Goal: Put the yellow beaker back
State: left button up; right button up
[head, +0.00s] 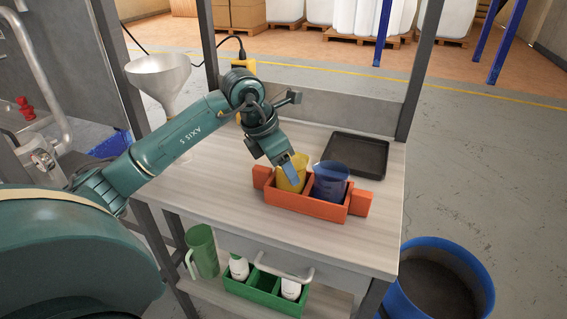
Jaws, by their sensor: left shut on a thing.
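The yellow beaker (284,181) is at the left compartment of the orange two-place holder (305,205) on the table. Its lower part is hidden by the holder's front wall, so I cannot tell whether it rests on the bottom. My left gripper (292,172) reaches down from above and is shut on the yellow beaker, with a finger over its side. A blue beaker (331,182) stands upright in the right compartment, close beside it. My right gripper does not show.
A black tray (357,154) lies behind the holder on the light wood table (230,190). A funnel (160,78) stands at the back left. A green jug (202,250) and a green caddy with white bottles (262,286) are on the lower shelf. A blue barrel (440,285) stands right.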

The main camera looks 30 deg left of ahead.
pick_arm(q)
jog(key=o, duration=1.4)
jog(key=shift+o, duration=0.2)
jog(key=v, duration=1.2)
jog(key=shift+d, duration=0.15)
